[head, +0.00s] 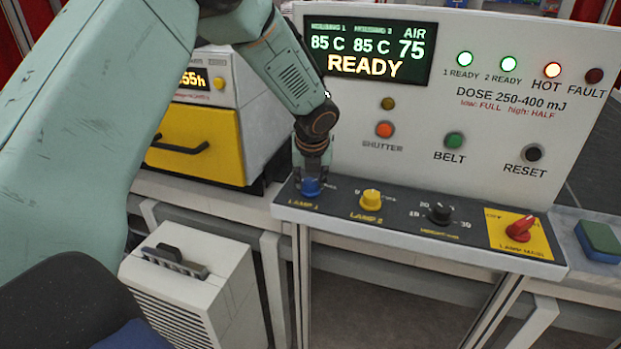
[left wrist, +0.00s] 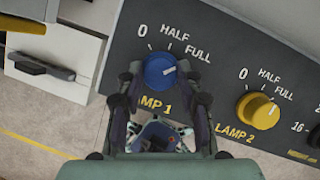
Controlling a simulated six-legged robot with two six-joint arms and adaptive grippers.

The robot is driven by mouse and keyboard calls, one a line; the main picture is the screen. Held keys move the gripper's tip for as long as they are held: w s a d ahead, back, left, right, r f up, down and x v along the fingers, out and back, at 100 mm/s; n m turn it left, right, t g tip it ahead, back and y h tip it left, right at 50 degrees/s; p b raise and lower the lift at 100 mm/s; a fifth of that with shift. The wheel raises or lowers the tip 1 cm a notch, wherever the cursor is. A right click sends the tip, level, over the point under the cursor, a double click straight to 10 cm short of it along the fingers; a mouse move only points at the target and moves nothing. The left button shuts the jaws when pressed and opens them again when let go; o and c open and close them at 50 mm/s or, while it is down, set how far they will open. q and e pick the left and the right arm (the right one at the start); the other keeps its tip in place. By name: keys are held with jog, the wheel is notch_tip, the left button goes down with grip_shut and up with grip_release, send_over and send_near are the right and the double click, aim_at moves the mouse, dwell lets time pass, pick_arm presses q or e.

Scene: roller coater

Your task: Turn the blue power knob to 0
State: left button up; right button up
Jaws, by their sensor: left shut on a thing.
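The blue power knob (head: 311,187) is the LAMP 1 knob at the left end of the dark sloping panel (head: 340,214). In the left wrist view the knob (left wrist: 158,71) has a white mark pointing right and slightly up, toward FULL; the 0 is at its upper left. My left gripper (head: 311,178) comes down from above onto the knob. In the left wrist view its fingers (left wrist: 160,78) are on both sides of the knob, shut on it. My right gripper is not in view.
A yellow LAMP 2 knob (head: 370,199), a black knob (head: 439,213) and a red switch (head: 519,229) sit to the right. Behind, a white panel carries a READY display (head: 366,54).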

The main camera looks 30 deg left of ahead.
pick_arm(q)
jog(key=shift+c, duration=1.2)
jog(key=n+g+y+p, duration=0.1)
jog(key=n+p, duration=0.2)
jog(key=n, duration=0.1)
jog(key=shift+w+d+r+n, duration=0.1)
jog(key=shift+n, duration=0.2)
jog(key=n+g+p, duration=0.1)
jog(key=n, duration=0.1)
jog(key=shift+n+y+p, duration=0.3)
jog(key=shift+n, duration=0.1)
jog(key=shift+w+n+g, duration=0.15)
jog(key=shift+n+g, duration=0.45)
jog(key=shift+n, duration=0.3)
jog(key=n, duration=0.1)
jog(key=n+g, duration=0.1)
jog(key=n, duration=0.1)
jog(key=shift+w+f+n, duration=0.1)
jog(key=shift+f+n, duration=0.1)
jog(key=shift+n, duration=0.1)
jog(key=shift+w+n+g+b, duration=0.1)
jog(key=shift+n+g+b, duration=1)
jog(key=shift+n, duration=1.5)
jog(key=shift+h, duration=0.4)
